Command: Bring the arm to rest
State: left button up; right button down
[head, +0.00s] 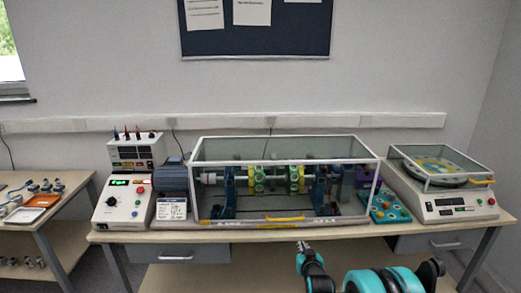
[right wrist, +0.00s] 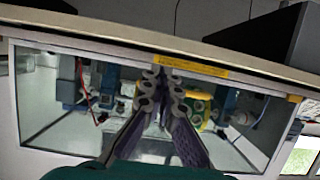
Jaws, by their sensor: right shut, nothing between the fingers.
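My right arm comes in from the bottom right of the head view. Its teal and black links end in my right gripper (head: 302,246), which is shut and empty in front of the workbench's front edge. In the right wrist view its two dark fingers (right wrist: 160,82) lie together at the tips, with the glass case behind them. My left gripper is not in view. The clear-walled case (head: 288,140) stands on the bench, with a shaft rig with green discs (head: 293,178) inside. A yellow handle (head: 284,219) runs along its lower front edge.
The workbench (head: 130,236) also holds a control box with a green display (head: 122,203) at left. A balance-like machine with a clear lid (head: 455,206) stands at right. A side table (head: 20,225) with trays is at far left. A drawer (head: 440,241) sits under the bench.

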jog(key=s+r+g, duration=0.2)
jog(key=s+r, duration=0.3)
jog(key=s, duration=0.4)
jog(key=s+r+g, duration=0.2)
jog(key=s+r, duration=0.4)
jog(key=s, duration=0.3)
jog(key=s+f+g, duration=0.2)
jog(key=s+g, duration=0.1)
jog(key=s, duration=1.7)
jog(key=shift+s+a+f, duration=0.15)
jog(key=shift+s+f, duration=0.15)
jog(key=shift+f, duration=0.1)
